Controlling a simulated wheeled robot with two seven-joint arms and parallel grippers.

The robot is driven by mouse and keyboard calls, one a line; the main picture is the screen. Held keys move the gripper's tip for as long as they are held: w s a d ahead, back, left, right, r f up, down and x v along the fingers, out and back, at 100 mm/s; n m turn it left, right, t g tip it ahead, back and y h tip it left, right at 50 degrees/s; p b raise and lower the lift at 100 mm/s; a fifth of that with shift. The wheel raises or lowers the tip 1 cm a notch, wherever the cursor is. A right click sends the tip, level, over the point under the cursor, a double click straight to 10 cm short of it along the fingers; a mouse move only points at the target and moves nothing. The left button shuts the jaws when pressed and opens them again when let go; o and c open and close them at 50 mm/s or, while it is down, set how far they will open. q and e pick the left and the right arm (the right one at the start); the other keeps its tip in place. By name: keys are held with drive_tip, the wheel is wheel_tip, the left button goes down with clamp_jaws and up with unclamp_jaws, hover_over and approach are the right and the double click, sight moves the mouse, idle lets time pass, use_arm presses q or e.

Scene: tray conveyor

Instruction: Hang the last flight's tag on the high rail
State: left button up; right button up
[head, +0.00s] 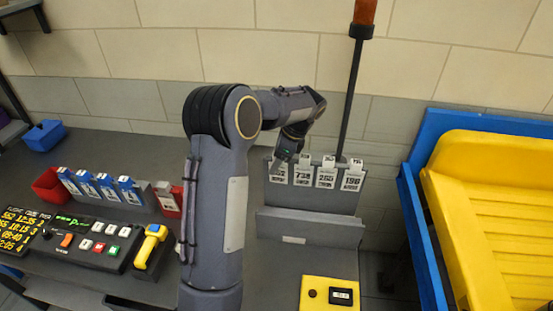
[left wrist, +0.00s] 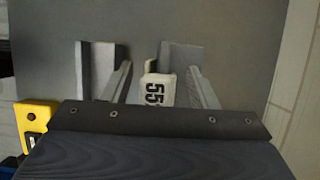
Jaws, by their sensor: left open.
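The grey rack (head: 308,200) stands on the bench with several white number tags hanging in a row on its high rail. Tags 738 (head: 303,172), 265 (head: 326,175) and 196 (head: 353,177) show clearly. A tag at the left end (head: 278,174) is partly hidden by my arm. My left gripper (head: 285,154) is at that left end, by the top of the rack. In the left wrist view its fingers (left wrist: 140,62) are apart. A white tag beginning with 55 (left wrist: 160,90) lies between them, nearer the right finger; its last digit is hidden.
A lower ledge (head: 308,229) on the rack looks empty. A flight board (head: 24,230), button panel (head: 85,241), yellow scanner (head: 151,246) and blue tags (head: 105,185) are on the left. A dark pole (head: 352,95) rises behind the rack. A yellow tray (head: 495,205) is right.

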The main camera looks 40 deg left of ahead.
use_arm(q)
drive_tip(key=v, duration=0.7)
drive_tip(key=shift+w+d+r+b, duration=0.1)
drive_tip(key=shift+d+r+b, duration=0.05)
drive_tip(key=shift+r+b, duration=0.2)
drive_tip(key=s+d+r+n+t+h, duration=0.2)
drive_tip(key=s+d+n, duration=0.15)
drive_tip(key=s, duration=0.45)
drive_tip(key=s+d+r+n+t+h, duration=0.25)
drive_tip(key=s+d, duration=0.25)
drive_tip(key=s, duration=0.3)
drive_tip(key=s+d+f+n+t+h, duration=0.1)
drive_tip(key=s+d+f+n, duration=0.2)
drive_tip(key=s, duration=0.3)
drive_tip(key=s+d+f+n+t+h, duration=0.2)
drive_tip(key=s+d+f+n, duration=0.1)
drive_tip(key=s+d+n, duration=0.2)
drive_tip(key=shift+s+d, duration=0.55)
drive_tip(key=shift+d, duration=0.2)
